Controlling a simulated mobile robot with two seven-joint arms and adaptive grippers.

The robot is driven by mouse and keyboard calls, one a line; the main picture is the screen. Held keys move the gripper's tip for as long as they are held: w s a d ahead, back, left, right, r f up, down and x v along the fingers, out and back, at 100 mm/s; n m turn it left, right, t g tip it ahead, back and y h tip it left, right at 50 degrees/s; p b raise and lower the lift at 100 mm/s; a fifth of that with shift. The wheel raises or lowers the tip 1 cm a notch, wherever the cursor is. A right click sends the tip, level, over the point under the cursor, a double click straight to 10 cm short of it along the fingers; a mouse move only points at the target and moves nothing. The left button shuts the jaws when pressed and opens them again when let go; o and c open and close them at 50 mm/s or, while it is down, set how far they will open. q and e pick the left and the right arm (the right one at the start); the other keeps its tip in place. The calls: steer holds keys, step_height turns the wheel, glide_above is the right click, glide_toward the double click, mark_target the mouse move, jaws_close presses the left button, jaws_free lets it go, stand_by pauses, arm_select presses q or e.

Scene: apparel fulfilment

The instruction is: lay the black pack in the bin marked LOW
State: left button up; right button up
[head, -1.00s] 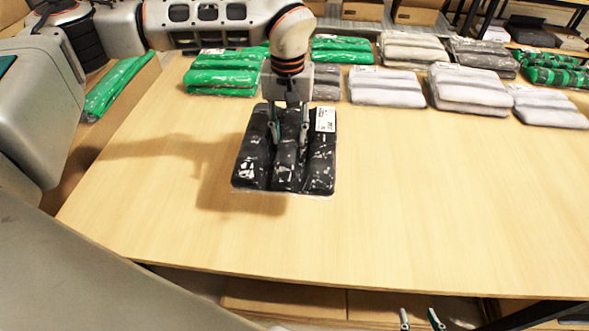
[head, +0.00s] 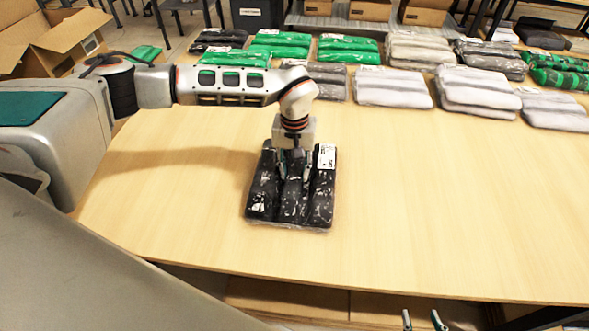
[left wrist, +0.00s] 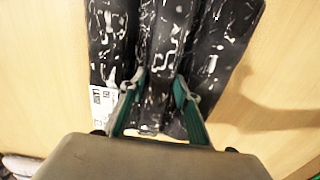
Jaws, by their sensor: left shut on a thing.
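The black pack (head: 262,196), in clear film with a white label, is at the middle of the table, low on or just above the top; I cannot tell which. My left gripper (head: 294,172) points down and is shut on its middle fold. The left wrist view shows the fingers (left wrist: 158,95) pinching the black pack (left wrist: 110,45). My right gripper (head: 423,320) shows only as two spread, empty fingertips at the bottom edge. A dark bin (head: 258,14) with a white label stands behind the table; its lettering is not readable.
Green, grey and white packs, such as a white pack (head: 478,92), line the back of the wooden table (head: 430,200). An open cardboard box (head: 55,45) is at the far left. The table's front and right areas are clear.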

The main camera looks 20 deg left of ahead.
arm_select(q)
steer(key=o, duration=1.2)
steer(key=shift+o, duration=0.2)
